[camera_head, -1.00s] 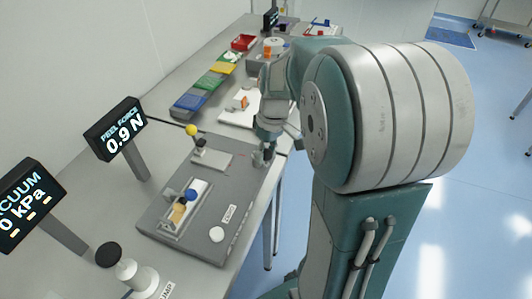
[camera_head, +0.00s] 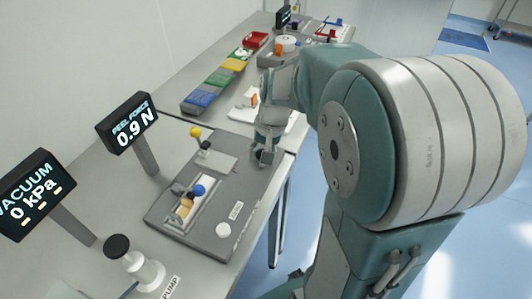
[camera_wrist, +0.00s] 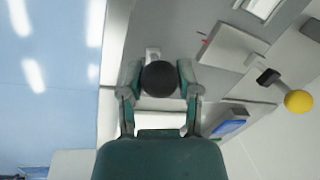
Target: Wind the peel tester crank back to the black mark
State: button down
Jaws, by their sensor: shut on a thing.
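The peel tester (camera_head: 215,205) is a grey base plate on the bench, carrying a slide with a blue ball knob (camera_head: 199,190) and a tan block (camera_head: 186,204). A lever with a yellow ball (camera_head: 195,132) stands at its far end, and also shows in the wrist view (camera_wrist: 298,101). My gripper (camera_head: 264,157) is low at the plate's far right edge. In the wrist view my gripper (camera_wrist: 160,82) is shut around the round black crank knob (camera_wrist: 160,78), a finger on each side. A small red mark (camera_wrist: 204,41) shows near it. I cannot make out the black mark.
The peel force display (camera_head: 128,122) reads 0.9 N and the vacuum display (camera_head: 34,194) reads 0 kPa. A pump (camera_head: 135,262) with a black knob stands at the near left. Coloured trays (camera_head: 220,80) line the far bench. Open floor lies to the right.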

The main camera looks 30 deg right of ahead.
jog(key=shift+w+a+f+m, duration=0.1)
jog(key=shift+a+m, duration=0.1)
jog(key=shift+m, duration=0.35)
jog(key=shift+w+a+m, duration=0.1)
jog(key=shift+a+m, duration=0.05)
jog(key=shift+m, duration=0.4)
jog(key=shift+c, duration=1.5)
grip_release()
jog(key=shift+w, duration=0.1)
notch_tip(320, 180, up, 12)
jog(key=s+d, duration=0.1)
jog(key=shift+s+d, duration=0.2)
jog(key=shift+d, duration=0.1)
jog(key=shift+f, duration=0.1)
